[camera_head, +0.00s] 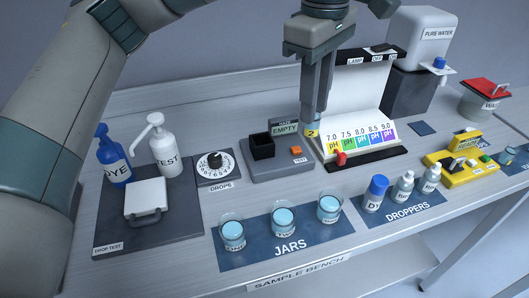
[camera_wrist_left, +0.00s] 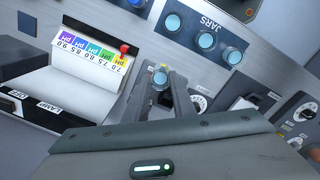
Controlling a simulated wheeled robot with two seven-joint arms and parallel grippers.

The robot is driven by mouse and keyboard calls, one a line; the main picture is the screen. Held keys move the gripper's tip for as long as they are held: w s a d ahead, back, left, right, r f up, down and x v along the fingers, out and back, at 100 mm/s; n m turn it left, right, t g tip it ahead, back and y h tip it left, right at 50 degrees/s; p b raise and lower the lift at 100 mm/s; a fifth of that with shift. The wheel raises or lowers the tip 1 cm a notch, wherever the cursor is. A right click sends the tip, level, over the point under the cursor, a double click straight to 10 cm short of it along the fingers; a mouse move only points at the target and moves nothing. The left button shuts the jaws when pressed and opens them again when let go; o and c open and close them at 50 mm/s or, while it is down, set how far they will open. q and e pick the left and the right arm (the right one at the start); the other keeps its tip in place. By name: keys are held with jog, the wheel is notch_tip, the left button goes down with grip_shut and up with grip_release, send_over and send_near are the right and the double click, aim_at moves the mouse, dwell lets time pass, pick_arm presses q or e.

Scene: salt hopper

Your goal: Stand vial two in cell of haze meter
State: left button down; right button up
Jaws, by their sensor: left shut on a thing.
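My left gripper (camera_head: 314,118) points down and is shut on vial two (camera_head: 311,131), which has a yellow label marked 2. The vial also shows between the fingertips in the left wrist view (camera_wrist_left: 160,78), its upper part hidden by the fingers. The haze meter (camera_head: 284,166) is a grey box with a display reading EMPTY, an orange button and a black square cell (camera_head: 262,146) on its left. The gripper and vial are to the right of the cell, above the bench between the meter and the pH chart. My right gripper is not in view.
A white pH chart stand (camera_head: 355,95) with a red knob (camera_head: 341,158) stands close right of the gripper. Several jars of blue liquid stand on the JARS mat (camera_head: 289,248) in front. The drops dial (camera_head: 215,163) and drop test tray (camera_head: 107,232) lie left.

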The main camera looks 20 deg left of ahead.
pick_arm(q)
jog(key=shift+a, duration=0.1)
jog(key=w+a+f+p, duration=0.2)
jog(key=w+a+f, duration=0.2)
jog(key=a+f, duration=0.3)
jog(key=a, duration=0.3)
jog(key=shift+w+a, duration=0.2)
jog(key=shift+a, duration=0.1)
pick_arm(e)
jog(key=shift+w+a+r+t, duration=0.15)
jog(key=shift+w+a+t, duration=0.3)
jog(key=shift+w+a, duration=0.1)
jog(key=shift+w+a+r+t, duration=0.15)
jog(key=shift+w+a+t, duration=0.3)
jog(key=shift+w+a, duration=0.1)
pick_arm(q)
jog(key=shift+f+p, duration=0.1)
jog(key=shift+p, duration=0.2)
jog(key=shift+f+p, duration=0.45)
jog(key=shift+f, duration=1.5)
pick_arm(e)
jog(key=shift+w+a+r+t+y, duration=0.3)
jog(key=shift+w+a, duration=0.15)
pick_arm(q)
jog(key=shift+s+f+b, duration=0.1)
jog(key=shift+f+b, duration=0.15)
jog(key=shift+b, duration=0.1)
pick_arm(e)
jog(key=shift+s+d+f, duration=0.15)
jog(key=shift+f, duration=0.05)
